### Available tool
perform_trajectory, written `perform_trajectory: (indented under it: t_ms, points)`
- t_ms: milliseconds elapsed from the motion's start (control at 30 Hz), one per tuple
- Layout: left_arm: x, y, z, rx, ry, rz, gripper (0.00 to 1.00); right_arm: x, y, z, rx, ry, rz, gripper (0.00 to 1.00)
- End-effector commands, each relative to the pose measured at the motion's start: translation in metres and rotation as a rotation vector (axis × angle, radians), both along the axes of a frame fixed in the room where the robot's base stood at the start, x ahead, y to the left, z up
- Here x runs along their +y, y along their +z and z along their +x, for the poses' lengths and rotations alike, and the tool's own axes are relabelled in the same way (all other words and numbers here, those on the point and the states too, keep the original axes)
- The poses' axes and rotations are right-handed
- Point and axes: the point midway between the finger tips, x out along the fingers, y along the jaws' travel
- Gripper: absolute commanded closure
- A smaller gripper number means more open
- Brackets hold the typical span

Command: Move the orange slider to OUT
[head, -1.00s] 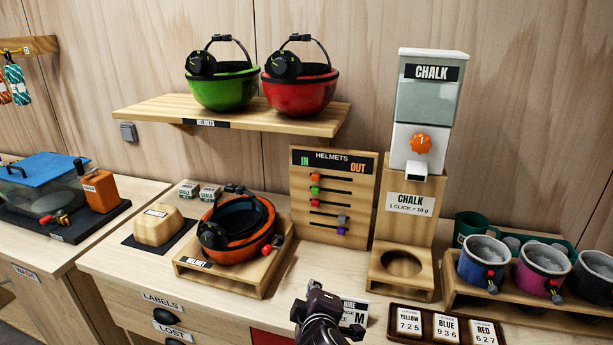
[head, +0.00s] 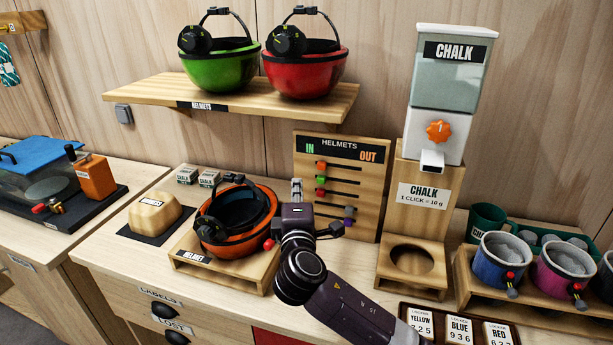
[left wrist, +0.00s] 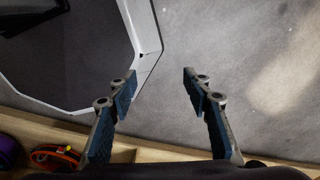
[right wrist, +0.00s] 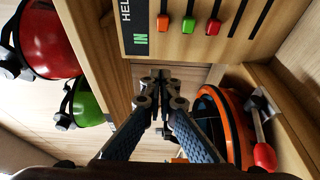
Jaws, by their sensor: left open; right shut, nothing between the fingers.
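The orange slider (head: 321,165) is the top one on the upright wooden HELMETS board (head: 368,180). It sits at the left end of its slot, on the IN side. My right gripper (head: 297,186) is shut and empty, in front of the board's left edge, lower and left of the orange slider and apart from it. In the right wrist view its closed fingertips (right wrist: 160,76) point toward the board; the orange slider (right wrist: 162,23) shows beyond them. My left gripper (left wrist: 158,78) is open and empty above the floor, outside the head view.
The green slider (head: 320,179) and red slider (head: 320,191) are also at the left. A grey and a purple slider (head: 348,222) are at the right, partly behind my right gripper. An orange helmet (head: 262,232) stands left; the chalk dispenser (head: 437,137) stands right.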

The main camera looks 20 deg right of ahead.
Motion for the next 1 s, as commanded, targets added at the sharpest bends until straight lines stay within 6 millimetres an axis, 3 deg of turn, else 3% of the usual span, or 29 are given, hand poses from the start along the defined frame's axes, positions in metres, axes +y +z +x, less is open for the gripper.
perform_trajectory:
  t_ms: [300, 633, 800, 1000]
  points:
    - [-0.002, 0.017, 0.017, -0.024, 0.000, -0.003, 0.55, -0.013, 0.003, 0.046, 0.002, -0.003, -0.003, 1.00]
    - [-0.002, 0.030, 0.017, -0.025, 0.000, -0.002, 0.55, -0.026, 0.002, 0.095, 0.002, -0.003, 0.001, 1.00]
    - [0.000, 0.048, 0.015, -0.022, -0.001, -0.002, 0.55, -0.048, 0.003, 0.077, 0.004, -0.002, -0.002, 1.00]
    - [0.000, 0.053, 0.014, -0.019, 0.000, -0.001, 0.55, -0.057, 0.000, 0.070, 0.002, -0.001, 0.000, 1.00]
